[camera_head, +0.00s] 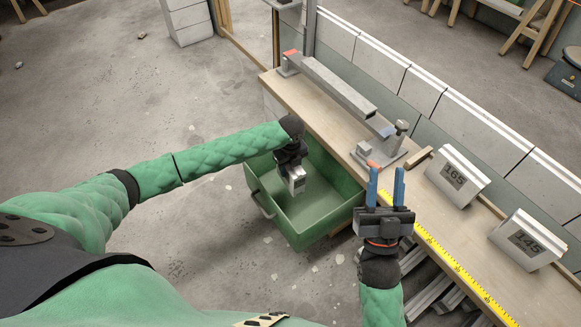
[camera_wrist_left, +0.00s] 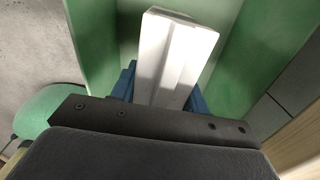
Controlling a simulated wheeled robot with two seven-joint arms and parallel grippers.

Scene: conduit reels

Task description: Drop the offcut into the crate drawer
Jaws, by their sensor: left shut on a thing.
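The offcut (camera_wrist_left: 175,60) is a short white-grey piece of channel. My left gripper (camera_wrist_left: 165,90) is shut on it, with blue fingers showing on both sides in the left wrist view. In the head view my left gripper (camera_head: 294,172) holds the offcut (camera_head: 297,185) over the green crate drawer (camera_head: 311,229). The drawer is pulled out from under the bench, and its inside looks empty where I can see it. I cannot tell how far the offcut is above the drawer floor. My right gripper (camera_head: 385,190) is open and empty, its blue fingers apart above the bench's front edge.
The wooden bench (camera_head: 330,122) carries a long grey channel (camera_head: 335,85) in a fixture. A yellow measuring tape (camera_head: 450,260) runs along the front edge. Signs marked 165 (camera_head: 458,175) and 145 (camera_head: 528,239) stand at right. Grey lengths lie below the bench.

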